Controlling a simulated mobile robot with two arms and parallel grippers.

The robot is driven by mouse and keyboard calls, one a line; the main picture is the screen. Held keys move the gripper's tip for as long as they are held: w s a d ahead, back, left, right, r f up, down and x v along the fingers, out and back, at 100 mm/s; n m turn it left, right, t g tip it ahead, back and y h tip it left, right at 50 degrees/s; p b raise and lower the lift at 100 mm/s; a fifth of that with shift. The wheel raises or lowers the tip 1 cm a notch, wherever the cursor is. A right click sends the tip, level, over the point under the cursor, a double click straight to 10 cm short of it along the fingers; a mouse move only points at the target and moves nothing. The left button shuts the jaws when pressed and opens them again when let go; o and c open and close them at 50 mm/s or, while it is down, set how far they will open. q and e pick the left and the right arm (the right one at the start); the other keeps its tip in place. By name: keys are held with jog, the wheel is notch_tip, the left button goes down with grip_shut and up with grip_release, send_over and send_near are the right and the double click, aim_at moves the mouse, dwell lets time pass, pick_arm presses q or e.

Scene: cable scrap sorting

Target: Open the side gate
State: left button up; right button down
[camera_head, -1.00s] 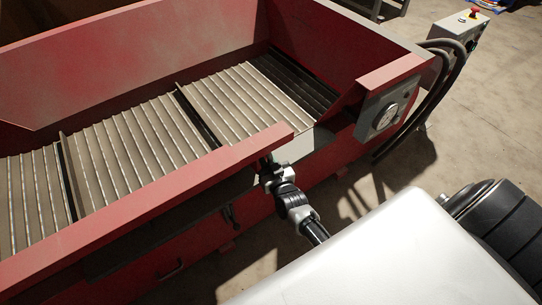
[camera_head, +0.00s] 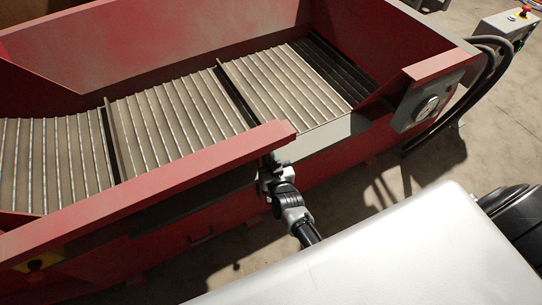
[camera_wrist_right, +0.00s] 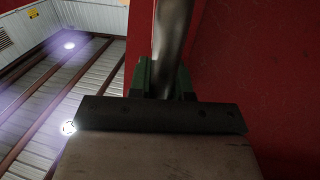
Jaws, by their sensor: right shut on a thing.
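The side gate (camera_head: 150,187) is the long red panel along the near side of the red bin. Its right end stands apart from the red corner post (camera_head: 440,66), with an open gap over the grey sill (camera_head: 335,133). My right gripper (camera_head: 270,163) is at the gate's right end, below its top rail. In the right wrist view, its dark green fingers (camera_wrist_right: 162,80) are closed around a round metal bar, the handle (camera_wrist_right: 173,35). The gate hides part of the grip in the head view. My left gripper is not in view.
The slatted conveyor bed (camera_head: 180,115) lies inside the bin. Black hoses (camera_head: 480,95) run to a control box with a red button (camera_head: 525,11). A yellow plate (camera_head: 38,262) shows lower left.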

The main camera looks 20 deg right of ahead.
jog(key=c, duration=1.1)
grip_release()
jog(key=shift+o, duration=0.2)
jog(key=s+a, duration=0.1)
jog(key=s, duration=0.9)
jog(key=shift+s+a+p, duration=0.15)
jog(key=shift+s+p, duration=0.25)
jog(key=shift+p, duration=0.05)
jog(key=s+a+f+n+g+y+p, duration=0.25)
jog(key=s+f+g+p, duration=0.45)
jog(key=s+f, duration=0.95)
jog(key=s+d+f+g, duration=0.3)
jog(key=s+g, duration=0.2)
jog(key=s, duration=0.4)
jog(key=s+d+f+n+g, duration=0.1)
jog(key=s+d+f+g, duration=0.2)
jog(key=s, duration=0.5)
jog(key=shift+s+d+f+g, duration=0.15)
jog(key=shift+s+f+g, duration=0.2)
jog(key=shift+f+g, duration=0.5)
